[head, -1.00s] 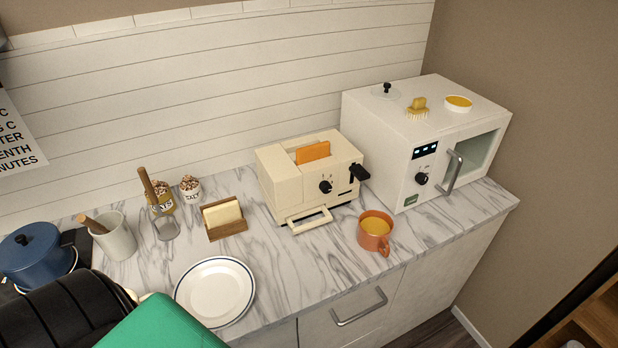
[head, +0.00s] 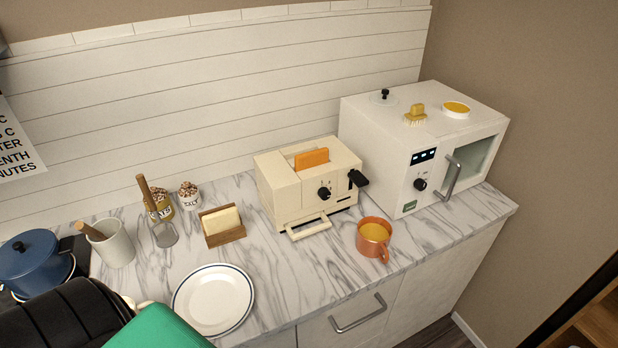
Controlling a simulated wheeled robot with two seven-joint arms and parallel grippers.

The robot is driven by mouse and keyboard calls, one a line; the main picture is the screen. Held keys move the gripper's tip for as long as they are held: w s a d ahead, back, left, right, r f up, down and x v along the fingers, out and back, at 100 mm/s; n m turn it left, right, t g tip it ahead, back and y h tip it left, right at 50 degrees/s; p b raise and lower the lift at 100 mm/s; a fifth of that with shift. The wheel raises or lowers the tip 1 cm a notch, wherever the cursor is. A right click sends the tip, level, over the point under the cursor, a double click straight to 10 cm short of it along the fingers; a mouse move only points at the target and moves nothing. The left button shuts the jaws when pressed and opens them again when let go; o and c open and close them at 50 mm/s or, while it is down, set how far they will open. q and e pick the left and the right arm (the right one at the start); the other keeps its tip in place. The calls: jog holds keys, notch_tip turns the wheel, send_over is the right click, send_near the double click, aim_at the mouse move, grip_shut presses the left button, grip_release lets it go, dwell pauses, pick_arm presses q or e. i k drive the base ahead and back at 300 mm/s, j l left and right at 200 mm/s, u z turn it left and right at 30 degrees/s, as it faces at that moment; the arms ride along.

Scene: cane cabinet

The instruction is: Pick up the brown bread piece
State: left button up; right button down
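An orange-brown bread piece (head: 312,159) stands upright in the slot of the cream toaster (head: 285,190), with its top part showing above the slot. The toaster sits on the marble counter left of the microwave, and its black lever (head: 358,179) is on its right end. The lower part of the bread is hidden inside the toaster. One of my arms, black and green, shows at the bottom left, but no gripper fingers are in view.
A white plate (head: 213,302) and an orange cup (head: 374,238) stand in front of the toaster. A wooden holder (head: 224,238), jars and a utensil cup (head: 114,244) stand to its left. The white microwave (head: 413,160) is to its right. A blue pot (head: 33,262) is at far left.

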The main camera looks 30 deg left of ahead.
aim_at(306, 160)
jog(key=i+l+u, duration=0.1)
jog(key=u, duration=0.35)
jog(key=l+u, duration=0.1)
jog(key=u, duration=0.35)
jog(key=i+l+u, duration=0.1)
jog(key=u, duration=0.35)
